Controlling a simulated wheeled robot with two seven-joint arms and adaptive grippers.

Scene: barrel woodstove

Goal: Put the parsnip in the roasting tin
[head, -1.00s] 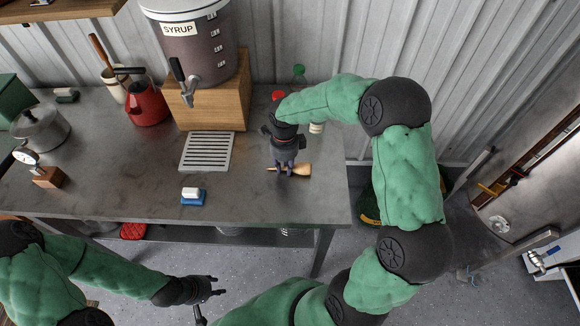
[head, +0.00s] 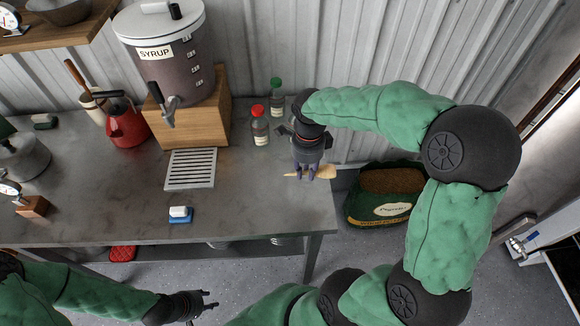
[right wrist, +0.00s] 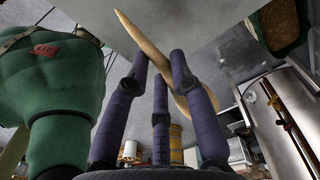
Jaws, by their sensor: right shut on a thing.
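The pale, tapering parsnip (head: 324,172) is in my right gripper (head: 309,174), over the right end of the metal counter (head: 255,205). In the right wrist view, the long curved parsnip (right wrist: 150,45) lies across the purple fingers (right wrist: 160,68), which are shut on it. Its thin end sticks out past them. I cannot tell how high it is above the counter. My left gripper (head: 207,301) is empty, with its fingers apart, in front of the counter at the bottom of the head view. I cannot make out a roasting tin in either view.
Red-capped (head: 260,127) and green-capped (head: 277,98) bottles stand close behind my right gripper. A syrup urn (head: 185,65) stands on a wooden box (head: 205,120), with a slatted drip tray (head: 190,168) in front. A sack (head: 385,198) stands on the floor beyond the counter's right end.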

